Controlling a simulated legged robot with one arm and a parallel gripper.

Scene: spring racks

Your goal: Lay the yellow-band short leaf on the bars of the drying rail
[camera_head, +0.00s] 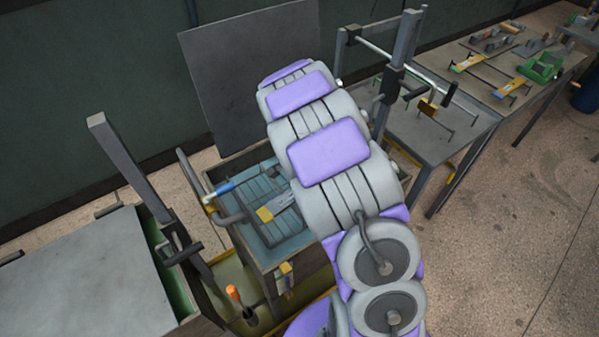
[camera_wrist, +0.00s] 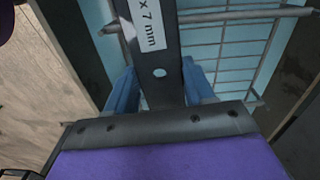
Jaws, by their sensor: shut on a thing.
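In the wrist view, my gripper (camera_wrist: 160,88) has its blue fingers closed on a dark flat leaf (camera_wrist: 150,55). The leaf has a round hole and a white label whose visible end reads "x 7 mm". No yellow band shows on this visible part. The leaf's far end runs out of the picture. In the head view, my arm hides the gripper. A yellow patch (camera_head: 265,215) shows over the teal-lined tank beside my arm; I cannot tell whether it belongs to the held leaf. I cannot single out the drying rail for certain; a grey bar (camera_wrist: 240,14) crosses behind the leaf.
The teal-lined tank (camera_head: 238,180) has a wire grid (camera_wrist: 240,45) in it. An upright dark panel (camera_head: 235,75) stands behind it. A grey post (camera_head: 125,160) and plate (camera_head: 80,285) are at left. Benches with a frame (camera_head: 400,50) and parts stand at right.

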